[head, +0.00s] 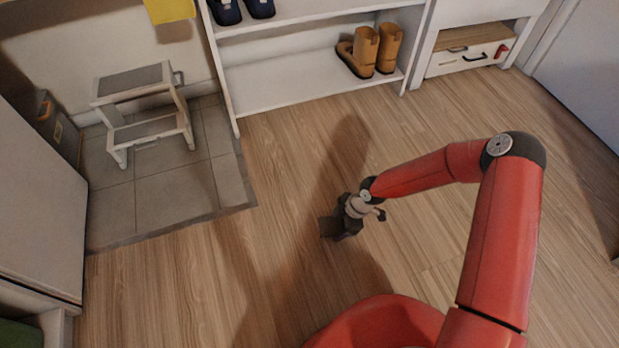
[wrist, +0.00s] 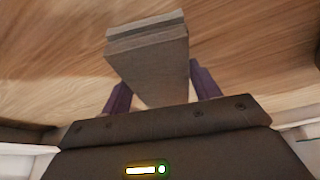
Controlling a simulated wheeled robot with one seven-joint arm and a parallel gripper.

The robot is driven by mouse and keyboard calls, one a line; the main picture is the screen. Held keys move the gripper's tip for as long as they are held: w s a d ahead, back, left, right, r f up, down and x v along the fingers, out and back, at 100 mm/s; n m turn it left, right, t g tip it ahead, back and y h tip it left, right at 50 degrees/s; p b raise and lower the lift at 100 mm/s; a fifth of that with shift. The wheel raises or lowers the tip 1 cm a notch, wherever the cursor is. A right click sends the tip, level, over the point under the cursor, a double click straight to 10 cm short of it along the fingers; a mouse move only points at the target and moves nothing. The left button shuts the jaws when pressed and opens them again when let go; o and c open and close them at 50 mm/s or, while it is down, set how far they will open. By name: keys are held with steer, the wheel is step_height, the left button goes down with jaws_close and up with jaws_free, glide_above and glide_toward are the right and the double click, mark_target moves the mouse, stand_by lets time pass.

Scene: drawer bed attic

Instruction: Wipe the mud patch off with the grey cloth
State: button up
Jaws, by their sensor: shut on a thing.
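The grey cloth (wrist: 150,68) looks like a thick folded pad with a layered edge in the wrist view. My gripper (wrist: 162,86) is shut on it, with a dark purple finger on each side. In the head view, my gripper (head: 341,227) is over the wood floor near the middle, and the cloth (head: 327,227) shows as a small dark grey piece at its left. I cannot tell whether the cloth touches the floor. I cannot make out a mud patch in either view.
A grey tiled area (head: 165,195) with a step stool (head: 145,110) lies at the left. A white shelf (head: 290,90) with tan boots (head: 366,50) stands at the back, and a drawer (head: 470,57) at the back right. The wood floor (head: 280,200) around my gripper is clear.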

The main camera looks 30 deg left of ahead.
steer(key=shift+r+p, duration=0.4)
steer(key=shift+r, duration=0.7)
